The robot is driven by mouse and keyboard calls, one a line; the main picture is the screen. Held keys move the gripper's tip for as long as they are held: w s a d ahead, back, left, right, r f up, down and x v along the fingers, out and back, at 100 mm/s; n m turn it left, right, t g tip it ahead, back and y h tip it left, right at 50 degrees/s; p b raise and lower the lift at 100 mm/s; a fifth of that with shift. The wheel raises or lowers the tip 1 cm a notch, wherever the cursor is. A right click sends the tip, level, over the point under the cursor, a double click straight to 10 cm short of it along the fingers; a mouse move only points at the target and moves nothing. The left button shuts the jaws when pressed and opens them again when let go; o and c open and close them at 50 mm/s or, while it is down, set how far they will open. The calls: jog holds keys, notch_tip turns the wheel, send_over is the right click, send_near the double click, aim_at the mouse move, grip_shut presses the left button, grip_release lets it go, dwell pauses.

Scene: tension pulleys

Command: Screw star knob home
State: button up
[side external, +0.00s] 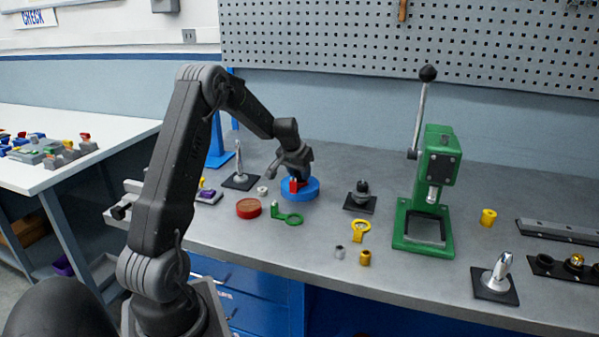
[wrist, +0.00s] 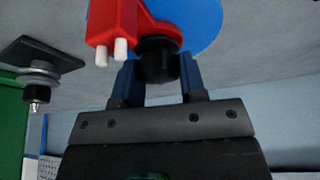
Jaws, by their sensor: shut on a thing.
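The black star knob (wrist: 158,58) sits at the end of a red arm part (wrist: 120,22) with two white pins, over a blue round base (wrist: 198,22). My gripper (wrist: 158,72) has its two fingers on either side of the knob and is shut on it. The knob's far end and any thread are hidden. In the side external view my gripper (side external: 294,177) points down at the red part (side external: 293,187) on the blue base (side external: 312,189), and the knob cannot be made out there.
A green lever press (side external: 438,170) stands to the right. A black plate with a post (side external: 360,197) is close by on the right, also in the wrist view (wrist: 38,72). A red disc (side external: 249,208), green ring part (side external: 290,219) and yellow ring part (side external: 362,231) lie in front.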

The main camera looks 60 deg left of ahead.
jog(key=m+h, duration=0.1)
jog(key=m, duration=0.3)
jog(key=shift+d+h, duration=0.15)
jog(key=shift+h, duration=0.25)
jog(key=o, duration=1.2)
